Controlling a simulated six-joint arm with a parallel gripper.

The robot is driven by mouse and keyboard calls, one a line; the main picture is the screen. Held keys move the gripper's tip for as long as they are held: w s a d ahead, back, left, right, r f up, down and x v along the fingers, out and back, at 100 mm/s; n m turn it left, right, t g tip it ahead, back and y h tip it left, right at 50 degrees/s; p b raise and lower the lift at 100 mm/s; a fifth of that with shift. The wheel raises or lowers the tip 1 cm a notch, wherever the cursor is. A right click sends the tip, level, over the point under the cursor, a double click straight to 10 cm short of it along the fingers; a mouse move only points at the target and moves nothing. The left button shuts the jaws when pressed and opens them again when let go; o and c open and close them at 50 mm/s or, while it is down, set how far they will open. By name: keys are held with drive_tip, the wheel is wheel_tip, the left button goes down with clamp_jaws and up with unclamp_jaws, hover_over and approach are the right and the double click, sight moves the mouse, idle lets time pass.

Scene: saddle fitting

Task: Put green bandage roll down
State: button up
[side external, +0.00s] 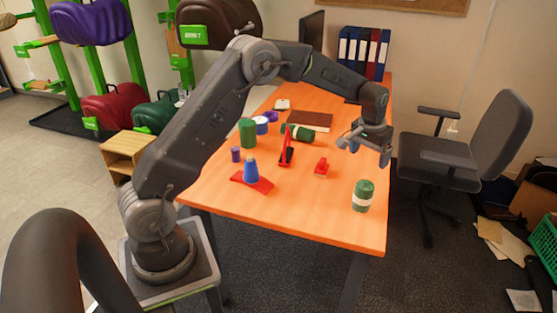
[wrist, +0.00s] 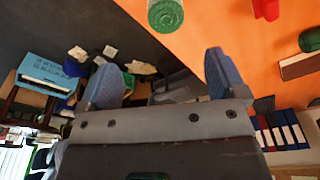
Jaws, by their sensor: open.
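A green roll with a pale band (side external: 363,195) stands upright near the front right of the orange table. In the wrist view, a green roll (wrist: 166,14) is cut off by the top edge, beyond the fingers. My gripper (side external: 367,150) is open and empty, above and behind the standing roll and apart from it. In the wrist view, nothing is between the blue-grey fingers of my gripper (wrist: 162,72). Another dark green roll (side external: 301,133) lies on its side farther back, and a green cylinder (side external: 247,132) stands at the table's left.
The orange table (side external: 310,215) has clear room around the standing roll. A red object (side external: 321,167), a red stand (side external: 286,148) and a blue cone on a red base (side external: 251,173) are to its left. A black chair (side external: 440,158) stands right of the table.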

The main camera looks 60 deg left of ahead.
drive_tip(key=s+d+r+m+t, duration=0.1)
drive_tip(key=s+d+r, duration=0.2)
drive_tip(key=s+r, duration=0.4)
drive_tip(key=s+d+r+t, duration=0.1)
drive_tip(key=s+d+r, duration=0.2)
drive_tip(key=s+r, duration=0.5)
drive_tip(key=s+d+m+t, duration=0.1)
drive_tip(key=s+d, duration=0.1)
drive_tip(key=s, duration=0.8)
drive_tip(key=s+d+m, duration=0.1)
drive_tip(key=s, duration=0.9)
drive_tip(key=shift+s+d+f+t, duration=0.2)
drive_tip(key=shift+d+f+t, duration=0.15)
drive_tip(key=shift+f+t, duration=0.05)
